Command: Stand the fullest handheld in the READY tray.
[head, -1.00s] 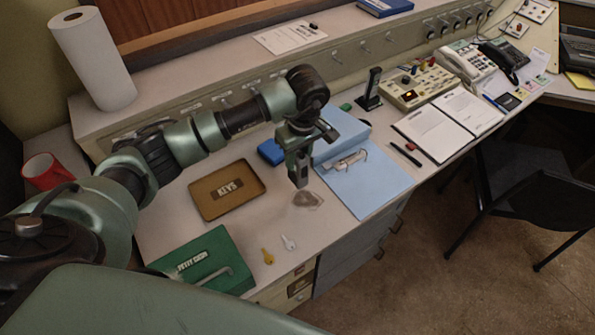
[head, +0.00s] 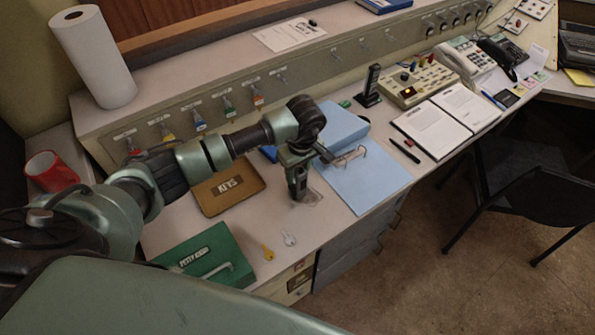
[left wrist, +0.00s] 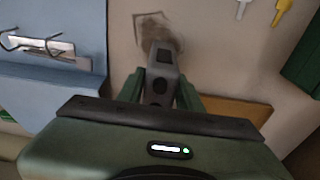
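A black handheld (head: 372,85) stands upright in a small dark holder at the back of the desk, beyond the blue binder. Its charge marking is too small to read. I cannot make out a tray marked READY. My left gripper (head: 299,195) points down low over the desk, between the KEYS tray and the binder, well short of the handheld. My right gripper is out of view.
The brown KEYS tray (head: 229,190), open blue binder (head: 365,185), green petty cash box (head: 212,258) and two loose keys (head: 268,252) surround the gripper. A console (head: 418,82), phones and open book (head: 432,128) lie right. A black chair (head: 525,180) stands before the desk.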

